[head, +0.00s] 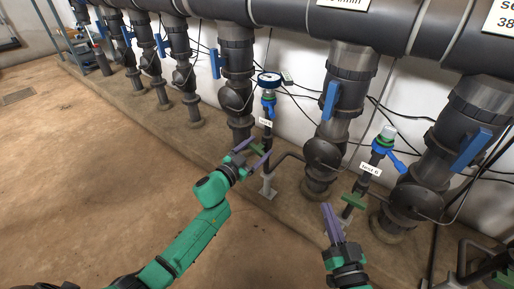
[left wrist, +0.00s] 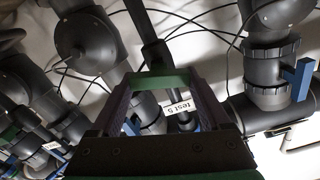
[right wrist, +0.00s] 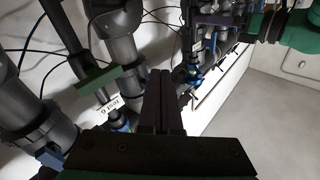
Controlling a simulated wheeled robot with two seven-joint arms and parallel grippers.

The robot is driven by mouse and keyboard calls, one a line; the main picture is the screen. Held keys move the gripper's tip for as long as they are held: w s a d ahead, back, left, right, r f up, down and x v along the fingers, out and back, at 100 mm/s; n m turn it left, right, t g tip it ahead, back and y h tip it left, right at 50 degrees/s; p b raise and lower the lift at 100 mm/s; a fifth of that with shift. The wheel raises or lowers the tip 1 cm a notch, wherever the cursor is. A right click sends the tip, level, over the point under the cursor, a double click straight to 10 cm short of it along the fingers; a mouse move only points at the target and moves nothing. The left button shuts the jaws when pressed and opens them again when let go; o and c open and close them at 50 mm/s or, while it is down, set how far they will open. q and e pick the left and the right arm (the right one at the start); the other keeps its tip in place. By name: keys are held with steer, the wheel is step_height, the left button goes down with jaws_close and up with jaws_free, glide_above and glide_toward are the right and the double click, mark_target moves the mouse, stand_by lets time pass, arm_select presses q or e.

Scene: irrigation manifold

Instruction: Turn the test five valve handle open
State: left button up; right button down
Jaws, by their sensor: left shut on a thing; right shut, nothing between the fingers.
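The test five handle is a green bar (head: 257,149) lying across a thin dark pipe, below a white tag (head: 265,123). The tag reads "test 5" in the left wrist view (left wrist: 179,107). My left gripper (head: 254,159) is shut on this bar, which spans between its purple fingers; it also shows in the left wrist view (left wrist: 165,79). My right gripper (head: 329,208) is shut and empty, beside and left of a similar green handle (head: 352,201) under the "test 6" tag (head: 370,168). That handle also shows in the right wrist view (right wrist: 92,80).
Thick dark pipes with blue handles (head: 330,100) line the wall, and loose cables hang behind. The brown floor (head: 100,190) at left is clear.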

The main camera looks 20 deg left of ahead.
arm_select(q)
steer(key=shift+m, duration=1)
steer(key=shift+d+f+m, duration=0.1)
steer(key=shift+m, duration=1.7)
steer(key=m, duration=0.1)
steer(key=m+b, duration=0.1)
steer(key=m, duration=0.3)
steer(key=shift+s+d+f, duration=0.1)
steer(key=shift+d+f, duration=0.05)
steer(key=shift+f, duration=0.1)
steer(key=m+b, duration=0.1)
steer(key=m, duration=0.2)
steer(key=shift+f+m, duration=0.1)
steer(key=shift+m, duration=0.3)
steer(key=shift+b, duration=0.3)
arm_select(e)
step_height(320, 180, up, 23)
steer(key=d+n+t+y, duration=0.2)
steer(key=d+t, duration=0.1)
steer(key=t, duration=0.4)
steer(key=shift+r+y, duration=0.2)
steer(key=shift+y, duration=0.2)
steer(key=shift+w, duration=0.15)
arm_select(q)
steer(key=o, duration=1.2)
